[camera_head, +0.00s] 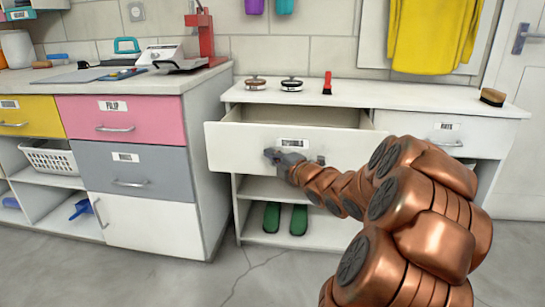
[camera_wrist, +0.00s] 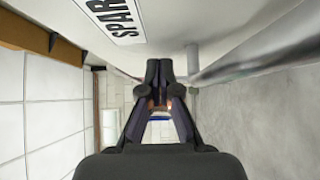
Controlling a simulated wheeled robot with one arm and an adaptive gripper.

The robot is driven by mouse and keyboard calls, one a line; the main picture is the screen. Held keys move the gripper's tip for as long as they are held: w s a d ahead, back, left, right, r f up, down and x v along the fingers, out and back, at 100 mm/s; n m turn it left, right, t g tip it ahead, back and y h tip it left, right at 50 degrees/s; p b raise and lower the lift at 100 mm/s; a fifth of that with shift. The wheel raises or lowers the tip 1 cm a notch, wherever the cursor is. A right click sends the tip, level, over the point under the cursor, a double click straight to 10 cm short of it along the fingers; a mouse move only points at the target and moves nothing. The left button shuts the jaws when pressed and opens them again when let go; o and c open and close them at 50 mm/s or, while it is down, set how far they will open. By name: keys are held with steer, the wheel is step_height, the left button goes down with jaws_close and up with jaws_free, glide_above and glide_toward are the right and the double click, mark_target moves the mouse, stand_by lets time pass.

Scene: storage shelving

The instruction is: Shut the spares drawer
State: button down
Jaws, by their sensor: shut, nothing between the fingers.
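The spares drawer (camera_head: 232,147) is white and stands pulled out from the white low cabinet, its open top showing. Its front carries a label (camera_head: 294,143); in the wrist view the label's letters "SPAR" (camera_wrist: 118,18) are readable. A metal bar handle (camera_wrist: 260,62) runs along the drawer front, mostly hidden by my gripper in the head view. My gripper (camera_head: 272,156) is shut and empty, in front of the drawer face near the label. In the wrist view the closed fingertips (camera_wrist: 158,68) are close beside the drawer front and handle; I cannot tell if they touch.
A white drawer labelled as parts (camera_head: 447,135) is shut at the right. Green shoes (camera_head: 298,220) stand on the shelf below. A brush (camera_head: 492,97) and small items lie on the cabinet top (camera_head: 400,95). A counter with pink (camera_head: 130,125) and grey drawers stands left. Floor ahead is clear.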

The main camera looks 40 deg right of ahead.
steer(key=shift+w+d+f, duration=0.1)
steer(key=shift+w+d, duration=0.15)
steer(key=shift+d, duration=0.05)
steer(key=shift+d, duration=0.1)
